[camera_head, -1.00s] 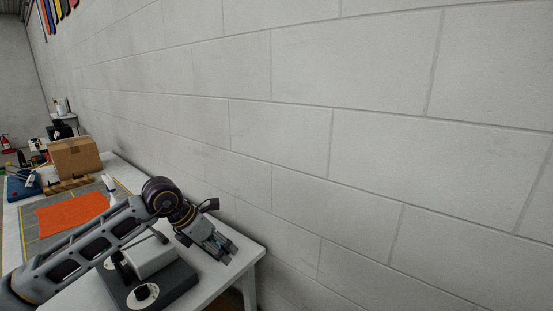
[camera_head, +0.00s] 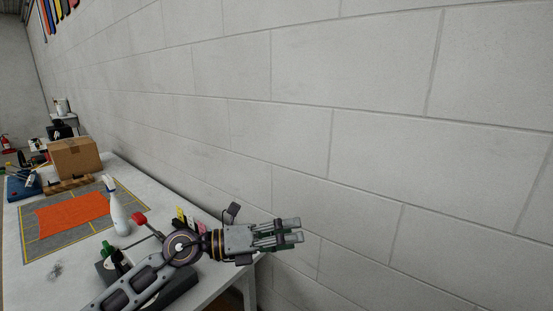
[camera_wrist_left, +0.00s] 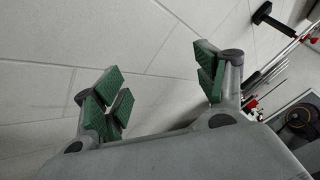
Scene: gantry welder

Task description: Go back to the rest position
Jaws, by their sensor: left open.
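My left gripper (camera_head: 290,234) is past the right end of the white table (camera_head: 215,277) in the head view, in front of the block wall. Its fingers point right, and nothing shows between them. In the left wrist view its green-padded fingers (camera_wrist_left: 165,100) are spread wide apart, with the pale wall behind them. My left arm reaches over the near right part of the table and hides part of a dark device (camera_head: 180,290) there. My right gripper shows in neither view.
A white spray bottle (camera_head: 117,212) stands near an orange cloth (camera_head: 72,213) on a grey mat (camera_head: 40,249). A cardboard box (camera_head: 75,158) sits farther back. The grey block wall (camera_head: 380,120) runs along the table's far side.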

